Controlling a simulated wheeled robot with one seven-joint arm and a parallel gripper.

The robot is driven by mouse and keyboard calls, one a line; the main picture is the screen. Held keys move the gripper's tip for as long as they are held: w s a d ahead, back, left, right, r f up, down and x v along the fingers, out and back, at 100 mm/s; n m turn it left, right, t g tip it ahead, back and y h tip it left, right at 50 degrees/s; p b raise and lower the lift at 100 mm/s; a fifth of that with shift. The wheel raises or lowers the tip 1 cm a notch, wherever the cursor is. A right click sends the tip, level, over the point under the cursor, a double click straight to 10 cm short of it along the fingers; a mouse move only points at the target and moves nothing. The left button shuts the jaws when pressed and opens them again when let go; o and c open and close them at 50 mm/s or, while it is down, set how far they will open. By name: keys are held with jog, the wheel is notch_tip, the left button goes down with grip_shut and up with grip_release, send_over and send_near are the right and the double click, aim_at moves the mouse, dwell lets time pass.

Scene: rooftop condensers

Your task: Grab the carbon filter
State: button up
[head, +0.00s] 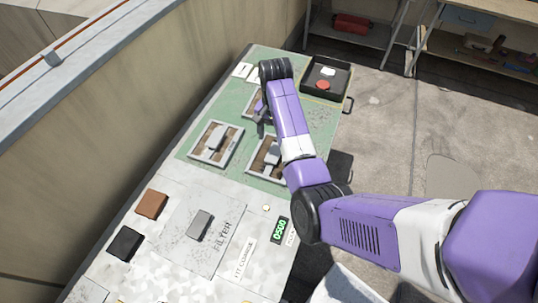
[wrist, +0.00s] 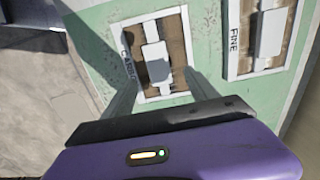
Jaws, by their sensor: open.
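The carbon filter (wrist: 139,37) is a pale-framed rectangular panel with a brown face, a white block-shaped handle and a partly legible "CARB…" label. In the wrist view it lies ahead of my open, empty gripper (wrist: 162,88). The fingers are apart on either side of its near end, and contact cannot be judged. In the head view, the panel beside my forearm appears to be this filter (head: 264,172), partly covered by the arm.
The filter labelled "FINE" (wrist: 238,62) lies to the right in the wrist view. Another framed filter (head: 252,99) is partly hidden near my gripper. A black tray (head: 338,86) holds a red item at the bench's far end. A grey "FILTER" plate (head: 180,235) lies at the near end.

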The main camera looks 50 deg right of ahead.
aim_at(274, 152)
jog(key=shift+s+f+p, duration=0.2)
jog(key=shift+f+p, duration=0.4)
jog(key=shift+f, duration=3.3)
grip_shut()
jog(key=shift+r, duration=0.1)
